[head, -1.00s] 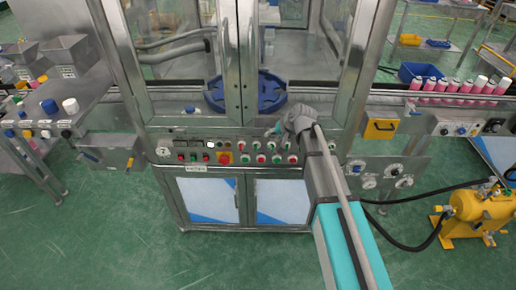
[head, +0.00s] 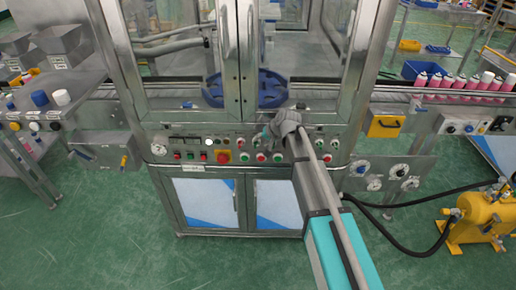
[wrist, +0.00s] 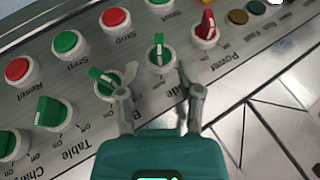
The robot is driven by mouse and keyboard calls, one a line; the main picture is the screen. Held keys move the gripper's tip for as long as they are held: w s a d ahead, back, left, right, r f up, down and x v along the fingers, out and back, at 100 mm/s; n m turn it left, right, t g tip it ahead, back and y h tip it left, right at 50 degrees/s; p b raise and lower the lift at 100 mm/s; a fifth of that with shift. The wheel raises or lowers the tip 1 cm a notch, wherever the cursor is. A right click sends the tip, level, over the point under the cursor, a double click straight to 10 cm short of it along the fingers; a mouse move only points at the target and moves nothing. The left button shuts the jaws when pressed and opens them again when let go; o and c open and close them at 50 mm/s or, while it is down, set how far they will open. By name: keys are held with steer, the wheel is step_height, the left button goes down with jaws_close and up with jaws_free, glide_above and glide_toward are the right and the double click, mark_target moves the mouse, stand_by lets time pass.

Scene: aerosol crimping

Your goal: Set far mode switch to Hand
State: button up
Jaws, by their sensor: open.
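No label reading Hand is legible, so I cannot tell which control is the far mode switch. In the wrist view, a row of selector knobs runs along the grey panel: a green one (wrist: 160,56) just beyond my fingertips, another green one (wrist: 107,84) by the left finger, more green ones (wrist: 54,113) to the left, and a red one (wrist: 205,30) by the Power label. My gripper (wrist: 158,92) is open and empty, its fingers apart below the nearest green knob. In the head view my gripper (head: 268,134) is in front of the panel and hides part of it.
Red and green push buttons (wrist: 68,43) line the row above the knobs. A red emergency button (head: 222,157) sits to the left. Glass doors and a blue round table (head: 272,90) are above the panel. Dials (head: 375,183) and a yellow tank (head: 485,217) are at the right.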

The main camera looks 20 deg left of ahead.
mark_target(258, 143)
steer(key=shift+b+x, duration=0.95)
steer(key=shift+x, duration=0.6)
steer(key=shift+c, duration=0.3)
jaws_close()
